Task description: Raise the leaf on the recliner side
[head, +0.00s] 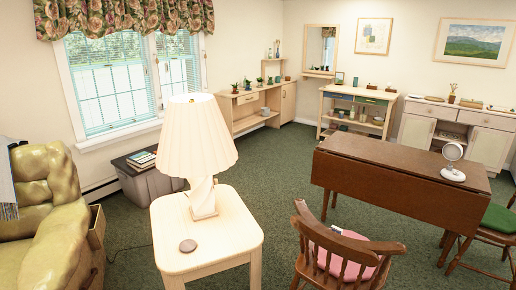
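A dark brown drop-leaf table (400,151) stands at the right. Its near long leaf (395,194), on the side facing me, hangs down almost vertically. The far leaf's position cannot be told. The tan-green recliner (45,205) is at the far left, partly cut off by the picture edge. Neither of my grippers is in view.
A small white device with a round head (453,162) stands on the tabletop. A wooden chair (345,250) with a pink cushion stands before the hanging leaf; another with a green cushion (498,218) is at right. A side table (225,240) with a lamp (190,135) stands between recliner and table.

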